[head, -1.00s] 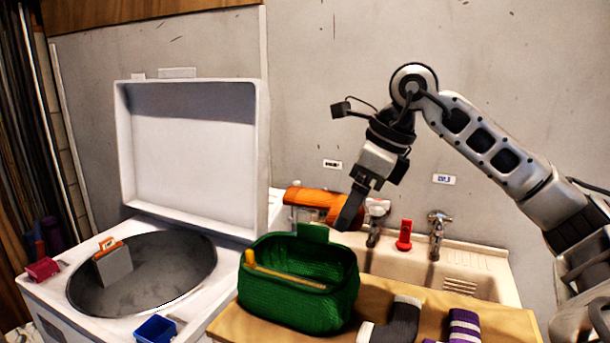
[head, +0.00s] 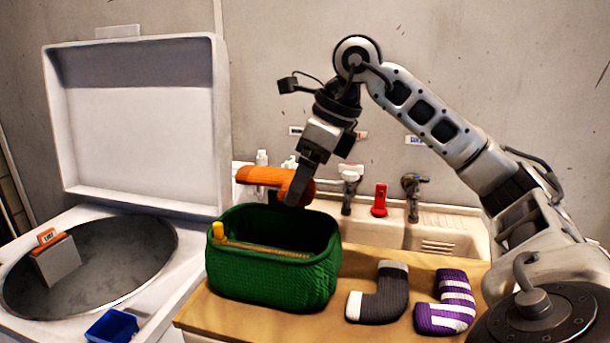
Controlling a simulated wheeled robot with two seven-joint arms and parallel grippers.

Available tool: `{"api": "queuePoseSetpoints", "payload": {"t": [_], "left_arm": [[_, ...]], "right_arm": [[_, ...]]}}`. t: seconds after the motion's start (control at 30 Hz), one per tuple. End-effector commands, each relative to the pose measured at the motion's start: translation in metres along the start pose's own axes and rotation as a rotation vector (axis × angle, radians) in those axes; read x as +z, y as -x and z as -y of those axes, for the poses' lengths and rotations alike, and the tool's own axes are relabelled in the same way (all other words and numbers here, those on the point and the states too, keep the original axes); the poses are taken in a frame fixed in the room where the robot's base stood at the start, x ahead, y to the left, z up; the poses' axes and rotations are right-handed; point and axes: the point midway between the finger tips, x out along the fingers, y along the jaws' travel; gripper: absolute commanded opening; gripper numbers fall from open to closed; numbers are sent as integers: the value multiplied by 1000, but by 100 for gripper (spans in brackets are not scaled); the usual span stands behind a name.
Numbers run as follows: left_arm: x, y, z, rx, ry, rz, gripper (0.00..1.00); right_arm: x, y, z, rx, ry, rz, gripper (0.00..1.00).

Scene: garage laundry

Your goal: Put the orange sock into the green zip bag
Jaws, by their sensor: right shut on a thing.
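The orange sock (head: 266,177) hangs in the air above the back part of the green zip bag. My right gripper (head: 298,188) is shut on the sock's right end, with its fingers pointing down. The green zip bag (head: 270,283) stands open on the wooden counter, with a yellow zip line and a yellow pull at its left rim. The sock looks above the rim, not inside; the exact gap in depth is hard to tell. My left gripper is not in view.
A grey and white sock (head: 380,293) and a purple striped sock (head: 446,303) lie on the counter (head: 225,315) right of the bag. Behind is a sink (head: 440,235) with taps and a red object (head: 379,200). An open washer (head: 135,125) with a grey box (head: 57,262) is left.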

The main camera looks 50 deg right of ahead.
Motion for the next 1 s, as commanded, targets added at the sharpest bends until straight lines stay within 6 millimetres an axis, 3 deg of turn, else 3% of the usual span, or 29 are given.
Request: {"api": "queuePoseSetpoints", "payload": {"t": [0.03, 0.4, 0.9, 0.93, 1.0], "left_arm": [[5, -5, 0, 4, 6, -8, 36], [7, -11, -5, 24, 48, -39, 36], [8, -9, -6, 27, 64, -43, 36], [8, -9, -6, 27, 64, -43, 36], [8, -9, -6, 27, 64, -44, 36]], "right_arm": [[-4, -10, 0, 0, 0, 1, 60], [-16, -37, 0, 0, 0, 0, 60], [-17, -42, 0, 0, 0, 1, 60], [-17, -42, 0, 0, 0, 1, 87], [-17, -42, 0, 0, 0, 1, 100]]}}
